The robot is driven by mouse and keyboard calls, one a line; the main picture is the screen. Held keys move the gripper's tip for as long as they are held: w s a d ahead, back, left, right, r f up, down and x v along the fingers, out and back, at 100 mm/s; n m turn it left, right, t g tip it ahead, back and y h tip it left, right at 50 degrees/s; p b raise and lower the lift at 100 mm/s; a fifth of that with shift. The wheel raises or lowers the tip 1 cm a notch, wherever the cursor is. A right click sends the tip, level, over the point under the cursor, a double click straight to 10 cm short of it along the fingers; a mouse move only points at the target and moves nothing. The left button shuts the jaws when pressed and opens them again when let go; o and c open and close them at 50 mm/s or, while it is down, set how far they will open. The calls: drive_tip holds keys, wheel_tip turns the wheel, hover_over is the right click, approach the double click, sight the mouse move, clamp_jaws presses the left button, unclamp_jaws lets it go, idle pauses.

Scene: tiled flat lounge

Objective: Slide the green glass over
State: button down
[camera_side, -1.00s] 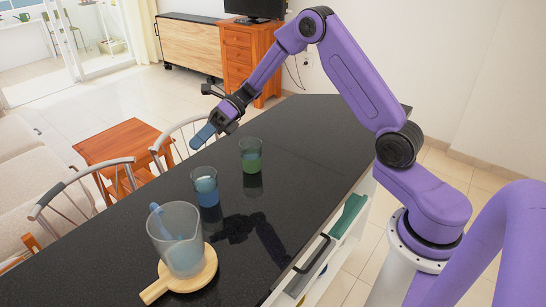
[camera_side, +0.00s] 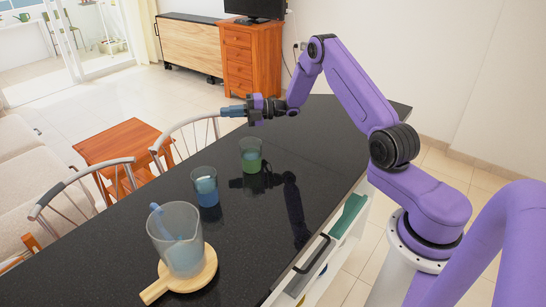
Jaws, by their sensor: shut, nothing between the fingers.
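The green glass (camera_side: 251,157), a clear tumbler with green in its lower part, stands upright on the black counter (camera_side: 290,200), right of and behind the blue glass. My gripper (camera_side: 226,111) is shut and empty. It is in the air above and behind the green glass in the picture, apart from it, with its fingers pointing left.
The blue glass (camera_side: 206,188) stands on the counter nearer the camera. A clear jug (camera_side: 178,248) with a blue handle stands on a round wooden board (camera_side: 205,275) at the front. Chairs (camera_side: 190,132) line the counter's left edge. The counter's right side is clear.

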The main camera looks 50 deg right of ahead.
drive_tip(key=s, duration=1.8)
approach(248, 145)
drive_tip(key=a, duration=0.1)
drive_tip(key=s+a+f, duration=0.1)
drive_tip(key=a, duration=0.1)
drive_tip(key=s+a+f, duration=0.1)
drive_tip(key=a, duration=0.1)
drive_tip(key=shift+w, duration=0.5)
drive_tip(key=w, duration=1)
drive_tip(key=shift+w+a, duration=0.1)
drive_tip(key=shift+w, duration=0.05)
